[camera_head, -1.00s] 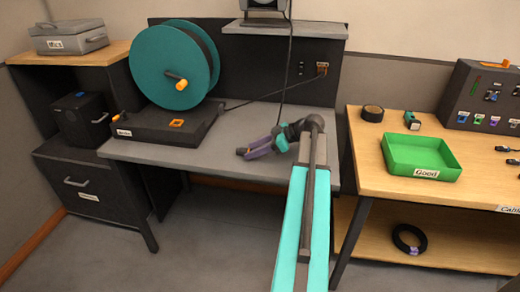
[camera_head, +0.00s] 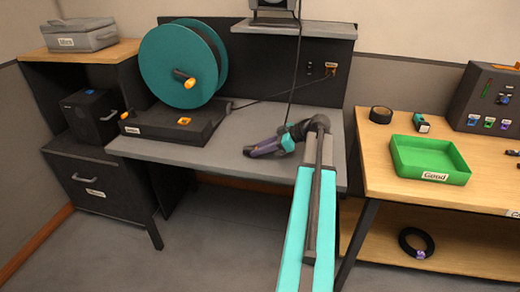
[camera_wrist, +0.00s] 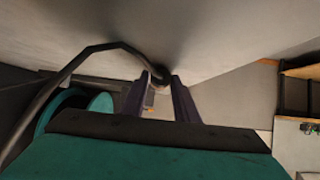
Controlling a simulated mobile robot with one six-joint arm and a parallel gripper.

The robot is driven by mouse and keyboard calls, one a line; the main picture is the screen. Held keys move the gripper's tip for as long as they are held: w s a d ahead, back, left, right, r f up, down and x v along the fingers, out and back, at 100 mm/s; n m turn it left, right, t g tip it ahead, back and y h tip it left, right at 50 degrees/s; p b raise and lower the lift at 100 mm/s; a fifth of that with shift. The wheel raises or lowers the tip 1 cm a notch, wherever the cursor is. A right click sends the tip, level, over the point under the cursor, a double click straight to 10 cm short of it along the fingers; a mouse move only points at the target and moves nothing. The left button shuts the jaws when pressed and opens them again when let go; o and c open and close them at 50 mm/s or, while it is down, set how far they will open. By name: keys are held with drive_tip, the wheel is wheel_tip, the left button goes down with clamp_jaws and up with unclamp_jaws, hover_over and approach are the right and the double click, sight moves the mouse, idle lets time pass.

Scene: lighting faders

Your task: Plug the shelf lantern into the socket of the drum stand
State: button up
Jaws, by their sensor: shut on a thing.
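The shelf lantern (camera_head: 272,4) stands on the grey shelf, cut off by the top edge. Its dark cord (camera_head: 296,60) hangs past the shelf front toward my wrist. My gripper (camera_head: 248,151) is low over the grey bench, right of the drum stand (camera_head: 150,130). In the wrist view, my gripper (camera_wrist: 161,76) is shut on a small dark end, apparently the lantern plug (camera_wrist: 160,80), where the thick cord (camera_wrist: 90,50) curves in. The plug is mostly hidden by the fingers. An orange-rimmed part (camera_head: 184,121) is on the stand's top; I cannot tell whether it is the socket.
A teal cable drum (camera_head: 175,62) stands on the drum stand. The stand's lead (camera_head: 275,95) runs to an orange wall outlet (camera_head: 331,69). The bench (camera_head: 225,165) is clear around my gripper. A green tray (camera_head: 430,160) sits on the right table.

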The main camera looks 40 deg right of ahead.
drive_tip(key=shift+s+r+p, duration=0.1)
drive_tip(key=shift+r+p, duration=0.65)
drive_tip(key=shift+r, duration=1.6)
drive_tip(key=w+a+f+n+y, duration=0.1)
drive_tip(key=w+a, duration=0.2)
drive_tip(key=a, duration=0.4)
drive_tip(key=w+a+f+g, duration=0.1)
drive_tip(key=w+a, duration=0.2)
drive_tip(key=a, duration=0.4)
drive_tip(key=w+a+f+n+y, duration=0.1)
drive_tip(key=w+a, duration=0.2)
drive_tip(key=a, duration=0.4)
drive_tip(key=w+a+f+n+g+y, duration=0.1)
drive_tip(key=a+f+n, duration=0.1)
drive_tip(key=a, duration=2.1)
drive_tip(key=shift+w+a+f+g, duration=0.2)
drive_tip(key=shift+w+a+g, duration=0.1)
drive_tip(key=shift+a+g, duration=0.1)
